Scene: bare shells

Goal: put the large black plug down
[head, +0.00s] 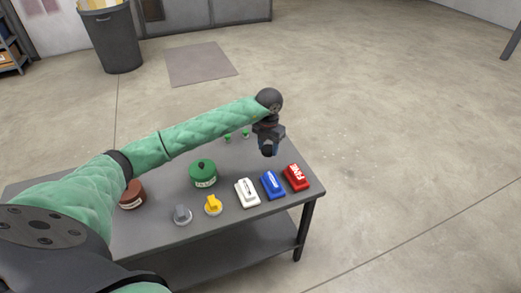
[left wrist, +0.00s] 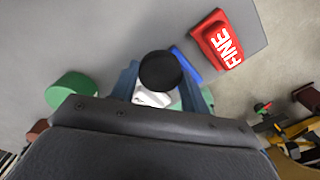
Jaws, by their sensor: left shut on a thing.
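My left gripper (head: 268,146) is over the far right part of the grey table, above the row of blocks. In the left wrist view the gripper (left wrist: 160,88) is shut on the large black plug (left wrist: 160,70), whose round dark end shows between the two blue fingers. The plug appears held above the table, with a white block and a blue block behind it in that view. In the head view the plug is hard to tell from the dark gripper. My right gripper is not in view.
On the table (head: 150,238) stand a white block (head: 248,193), a blue block (head: 272,185), a red "FINE" block (head: 296,177), a green lidded pot (head: 203,174), a brown pot (head: 132,195), yellow (head: 213,205) and grey (head: 182,215) knobbed pieces, and small green pieces (head: 228,137).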

